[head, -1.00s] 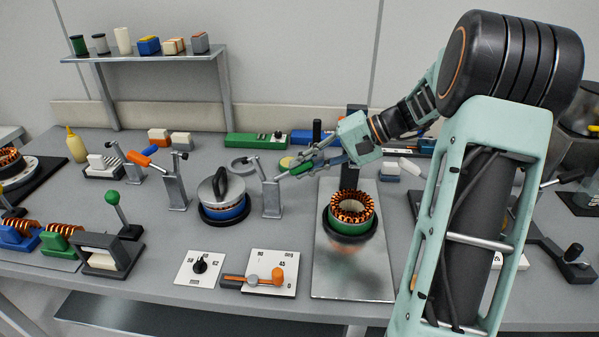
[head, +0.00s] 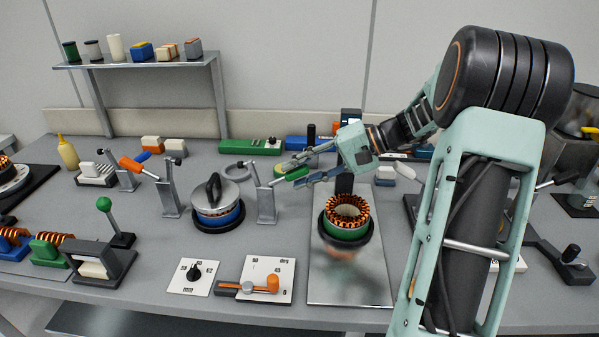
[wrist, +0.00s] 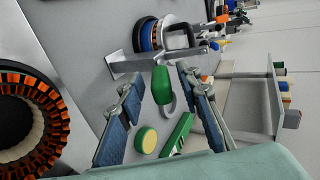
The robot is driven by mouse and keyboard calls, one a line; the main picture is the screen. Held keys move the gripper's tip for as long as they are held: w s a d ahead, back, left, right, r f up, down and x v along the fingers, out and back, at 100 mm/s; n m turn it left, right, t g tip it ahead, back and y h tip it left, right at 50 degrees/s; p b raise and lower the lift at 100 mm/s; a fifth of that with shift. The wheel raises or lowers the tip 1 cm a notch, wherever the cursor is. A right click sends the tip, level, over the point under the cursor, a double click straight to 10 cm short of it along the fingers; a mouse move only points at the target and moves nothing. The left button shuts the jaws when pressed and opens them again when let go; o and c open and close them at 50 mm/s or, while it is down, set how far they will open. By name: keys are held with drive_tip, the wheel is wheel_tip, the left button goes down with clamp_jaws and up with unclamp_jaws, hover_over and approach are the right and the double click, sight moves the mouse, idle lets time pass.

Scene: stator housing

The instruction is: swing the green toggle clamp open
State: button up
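The green toggle clamp stands on a grey metal post (head: 266,206) mid-table, right of the lidded blue stator. Its lever points right and ends in a green handle (head: 294,173), which also shows in the wrist view (wrist: 161,86). My gripper (head: 288,174) is open, with one finger on the far side of the handle and one on the near side. In the wrist view the handle lies between the spread fingers (wrist: 160,80), toward their tips, with gaps on both sides. The fingers partly cover the handle in the head view.
The lidded blue stator (head: 217,207) stands close left of the clamp. A green-based copper stator (head: 347,220) sits on a metal plate (head: 350,280) at the near right. An orange-handled clamp (head: 169,197) stands farther left. A long green box (head: 240,147) lies behind.

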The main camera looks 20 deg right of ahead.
drive_tip(key=shift+d, duration=0.1)
drive_tip(key=v, duration=1.2)
idle(0.4)
